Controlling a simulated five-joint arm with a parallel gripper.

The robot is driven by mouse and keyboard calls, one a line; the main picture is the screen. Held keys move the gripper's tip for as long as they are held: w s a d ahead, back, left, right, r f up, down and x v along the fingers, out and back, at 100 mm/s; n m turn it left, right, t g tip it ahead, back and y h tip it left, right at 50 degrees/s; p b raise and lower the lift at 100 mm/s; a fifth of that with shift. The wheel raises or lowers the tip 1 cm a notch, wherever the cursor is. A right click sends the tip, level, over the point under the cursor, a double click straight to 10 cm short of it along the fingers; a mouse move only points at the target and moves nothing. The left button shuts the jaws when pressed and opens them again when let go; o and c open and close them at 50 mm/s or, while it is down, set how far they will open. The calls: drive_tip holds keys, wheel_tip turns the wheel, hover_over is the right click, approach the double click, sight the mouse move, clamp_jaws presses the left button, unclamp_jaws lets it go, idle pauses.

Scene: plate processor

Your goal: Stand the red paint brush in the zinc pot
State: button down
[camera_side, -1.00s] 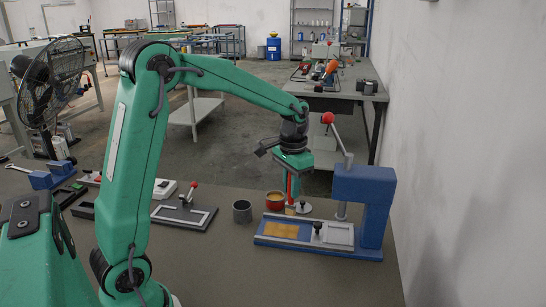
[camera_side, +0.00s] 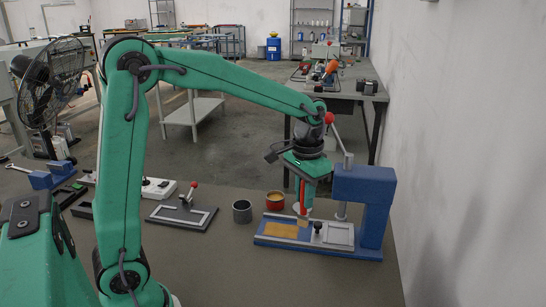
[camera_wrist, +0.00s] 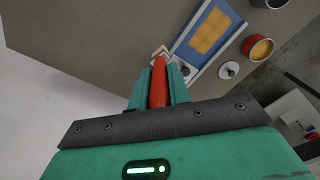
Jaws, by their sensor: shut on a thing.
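My gripper (camera_wrist: 158,90) is shut on the red paint brush (camera_wrist: 158,78), whose pale tip shows beyond the jaws. In the side view my gripper (camera_side: 304,200) points down over the blue-based press, with the brush (camera_side: 302,210) hanging roughly upright. Whether its tip touches anything there I cannot tell. The zinc pot (camera_side: 242,211) is a plain grey cup standing on the bench, left of my gripper. It is cut off at the top of the wrist view (camera_wrist: 270,2).
A red pot with yellow contents (camera_side: 275,201) stands between the zinc pot and my gripper. The blue press (camera_side: 364,200) with its red-knobbed lever rises close at right. A framed plate holder (camera_side: 183,217) lies left of the zinc pot. Bare bench lies in front.

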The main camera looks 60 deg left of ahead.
drive_tip(key=shift+a, duration=0.15)
drive_tip(key=s+a+n, duration=0.1)
drive_tip(key=s+a, duration=0.1)
drive_tip(key=a, duration=1)
drive_tip(key=s+a+n, duration=0.2)
drive_tip(key=a, duration=1)
drive_tip(key=shift+a+r+n, duration=0.2)
drive_tip(key=shift+r+n, duration=0.05)
drive_tip(key=shift+n, duration=0.05)
drive_tip(key=shift+f, duration=0.2)
hover_over(243, 212)
drive_tip(key=w+a, duration=0.1)
drive_tip(key=a, duration=0.2)
wheel_tip(243, 212, down, 11)
drive_tip(key=shift+d+r, duration=0.2)
